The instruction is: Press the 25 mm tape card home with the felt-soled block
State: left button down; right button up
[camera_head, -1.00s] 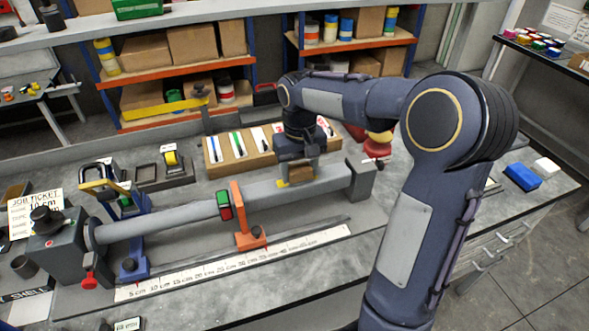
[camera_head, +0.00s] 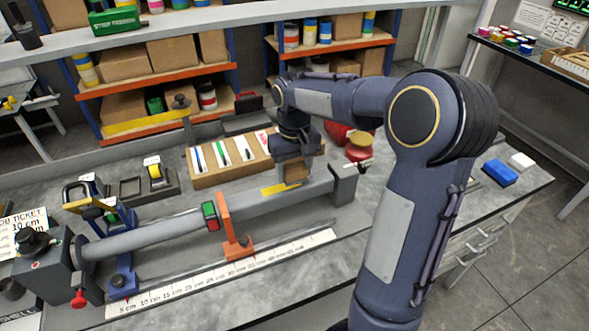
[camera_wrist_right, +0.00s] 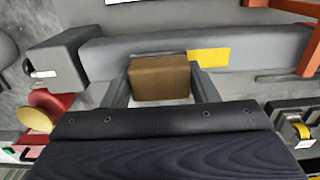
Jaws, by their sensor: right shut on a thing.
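My right gripper (camera_head: 296,160) is shut on a brown block (camera_head: 297,172) over the right part of the grey tube (camera_head: 258,205). In the right wrist view the block (camera_wrist_right: 160,78) sits between the two fingers (camera_wrist_right: 162,92). A flat yellow piece (camera_head: 280,190), seemingly the tape card, lies on the tube just left of the block. It also shows in the right wrist view (camera_wrist_right: 208,57), close beside the block. The block's felt sole is hidden, and I cannot tell whether it touches the tube. My left gripper is not in view.
An orange clamp (camera_head: 228,222) and a blue stand (camera_head: 124,255) are along the tube. A dark end post (camera_head: 343,184) is right of the block. A white scale (camera_head: 220,274) lies in front.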

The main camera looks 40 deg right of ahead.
jog(key=shift+r+p, duration=2.1)
jog(key=shift+r, duration=0.7)
jog(key=shift+f, duration=0.1)
